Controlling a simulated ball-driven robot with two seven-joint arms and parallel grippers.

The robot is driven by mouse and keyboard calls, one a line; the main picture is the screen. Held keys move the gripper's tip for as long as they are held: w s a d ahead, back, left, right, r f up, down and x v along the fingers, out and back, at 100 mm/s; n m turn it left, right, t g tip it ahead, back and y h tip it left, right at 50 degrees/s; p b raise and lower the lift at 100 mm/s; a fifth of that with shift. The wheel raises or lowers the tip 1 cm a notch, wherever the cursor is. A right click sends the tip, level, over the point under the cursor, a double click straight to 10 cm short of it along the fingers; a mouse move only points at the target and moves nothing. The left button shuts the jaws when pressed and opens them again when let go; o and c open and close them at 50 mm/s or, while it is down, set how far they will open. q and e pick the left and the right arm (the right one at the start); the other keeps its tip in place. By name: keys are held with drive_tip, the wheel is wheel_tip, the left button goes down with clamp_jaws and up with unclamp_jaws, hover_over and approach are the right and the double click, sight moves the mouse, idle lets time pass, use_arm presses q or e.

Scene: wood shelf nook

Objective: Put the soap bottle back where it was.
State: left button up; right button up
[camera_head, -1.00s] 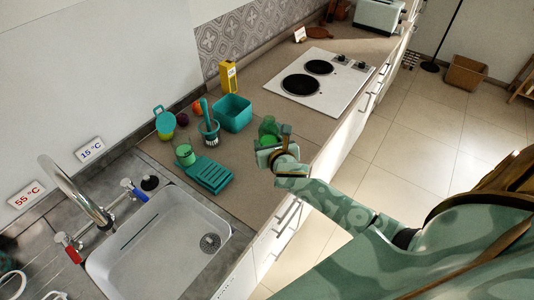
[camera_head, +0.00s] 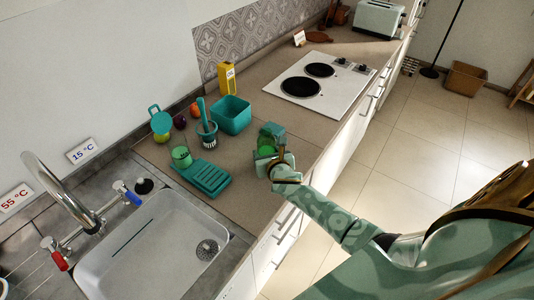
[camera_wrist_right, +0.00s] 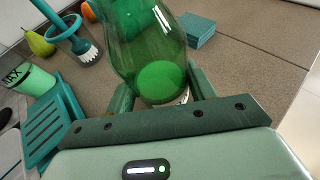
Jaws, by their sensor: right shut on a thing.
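The soap bottle is a green see-through bottle (camera_head: 266,150); it fills the upper middle of the right wrist view (camera_wrist_right: 145,45). My right gripper (camera_head: 272,145) is shut on it, with one finger on each side in the wrist view (camera_wrist_right: 160,95). The gripper holds the bottle over the counter near its front edge, right of the teal slatted rack (camera_head: 209,178). I cannot tell whether the bottle's base touches the counter. Part of the bottle is hidden by the gripper in the head view. My left gripper is not in view.
A teal bin (camera_head: 232,116), a brush in a glass (camera_head: 207,132), a green cup (camera_head: 181,156) and fruit stand behind and left of the bottle. The sink (camera_head: 150,245) is at lower left, the hob (camera_head: 318,80) farther back.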

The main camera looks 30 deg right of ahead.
drive_tip(key=o, duration=1.2)
drive_tip(key=shift+f, duration=0.1)
drive_tip(key=shift+s+r, duration=0.15)
drive_tip(key=shift+r, duration=0.15)
drive_tip(key=p+v, duration=0.3)
drive_tip(key=v, duration=0.8)
drive_tip(key=shift+s, duration=0.3)
drive_tip(key=shift+a+r, duration=0.1)
